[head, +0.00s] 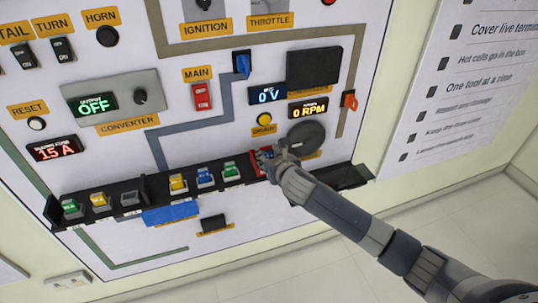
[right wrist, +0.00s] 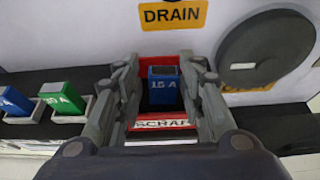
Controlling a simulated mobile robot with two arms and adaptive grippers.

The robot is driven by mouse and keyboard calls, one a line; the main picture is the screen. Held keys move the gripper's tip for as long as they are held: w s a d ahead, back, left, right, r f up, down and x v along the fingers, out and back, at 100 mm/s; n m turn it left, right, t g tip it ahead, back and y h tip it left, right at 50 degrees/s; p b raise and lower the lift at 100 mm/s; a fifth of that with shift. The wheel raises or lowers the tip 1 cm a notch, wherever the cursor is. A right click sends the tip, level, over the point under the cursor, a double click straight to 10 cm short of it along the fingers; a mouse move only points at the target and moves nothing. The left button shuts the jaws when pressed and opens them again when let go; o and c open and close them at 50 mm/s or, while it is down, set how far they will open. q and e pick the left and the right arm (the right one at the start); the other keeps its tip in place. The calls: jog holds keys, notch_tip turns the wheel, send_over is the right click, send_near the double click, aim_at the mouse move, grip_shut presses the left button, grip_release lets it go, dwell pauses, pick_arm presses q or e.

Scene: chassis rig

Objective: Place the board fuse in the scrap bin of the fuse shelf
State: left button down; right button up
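A blue fuse (right wrist: 164,88) marked 15 A stands upright in the red scrap bin (right wrist: 148,125), whose front carries the word SCRAP. My right gripper (right wrist: 163,70) is around the fuse with a finger on each side. A narrow gap seems to show between each finger and the fuse, so the gripper looks open. In the head view my right gripper (head: 272,158) is at the red bin (head: 256,168) on the right part of the black fuse shelf (head: 155,198), and it hides most of the fuse. My left gripper is not in view.
Yellow (head: 178,184), blue (head: 205,177) and green (head: 231,171) fuses stand left of the bin. More stand at the shelf's left end. A round dark cover (head: 306,136) is close right of my gripper. A black socket (head: 213,224) sits below the shelf.

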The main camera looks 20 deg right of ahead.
jog(key=shift+r, duration=0.15)
jog(key=v, duration=1.2)
